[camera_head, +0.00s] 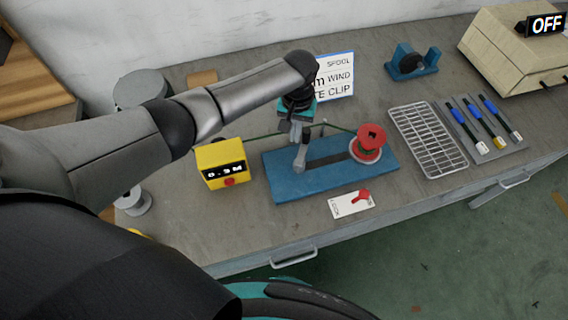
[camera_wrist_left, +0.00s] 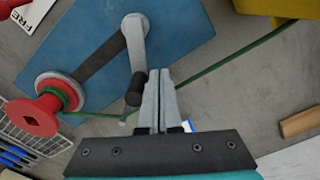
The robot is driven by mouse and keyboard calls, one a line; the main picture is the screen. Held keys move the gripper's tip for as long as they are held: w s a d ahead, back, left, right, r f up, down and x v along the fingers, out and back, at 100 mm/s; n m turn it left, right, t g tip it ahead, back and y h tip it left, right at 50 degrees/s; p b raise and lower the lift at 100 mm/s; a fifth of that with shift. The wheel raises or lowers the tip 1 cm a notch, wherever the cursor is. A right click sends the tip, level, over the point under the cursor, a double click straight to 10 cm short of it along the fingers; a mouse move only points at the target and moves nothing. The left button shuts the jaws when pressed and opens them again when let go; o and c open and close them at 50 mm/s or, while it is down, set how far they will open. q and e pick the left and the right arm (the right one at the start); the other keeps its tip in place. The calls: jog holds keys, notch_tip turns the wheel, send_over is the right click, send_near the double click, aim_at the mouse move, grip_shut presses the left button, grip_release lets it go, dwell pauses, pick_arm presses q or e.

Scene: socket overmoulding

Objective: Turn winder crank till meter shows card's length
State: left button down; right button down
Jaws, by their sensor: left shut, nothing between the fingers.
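The winder has a blue base (camera_head: 285,185), a grey crank (camera_head: 301,158) and a red spool (camera_head: 371,137) with a little green cable on it. My left gripper (camera_head: 296,132) is shut and empty at the crank. In the left wrist view its fingertips (camera_wrist_left: 153,74) are right beside the crank's black knob (camera_wrist_left: 136,88); I cannot tell whether they touch. The yellow meter (camera_head: 220,155) shows what looks like 0.3M or 0.9M. The green cable (camera_wrist_left: 215,66) runs from the meter to the spool. The card (camera_head: 337,78) stands behind, its length figure hidden by my arm.
A small white card with a red part (camera_head: 351,203) lies before the winder. A wire rack (camera_head: 428,140), a tray with blue-handled tools (camera_head: 480,128), a blue stand (camera_head: 412,64) and a beige machine marked OFF (camera_head: 515,50) are to the right. A meter-side bench strip is clear.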

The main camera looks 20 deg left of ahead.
pick_arm(q)
jog(key=shift+w+d, duration=0.3)
jog(key=shift+d, duration=0.65)
jog(key=shift+d, duration=0.95)
jog(key=shift+s+d, duration=0.25)
jog(key=shift+d, duration=0.6)
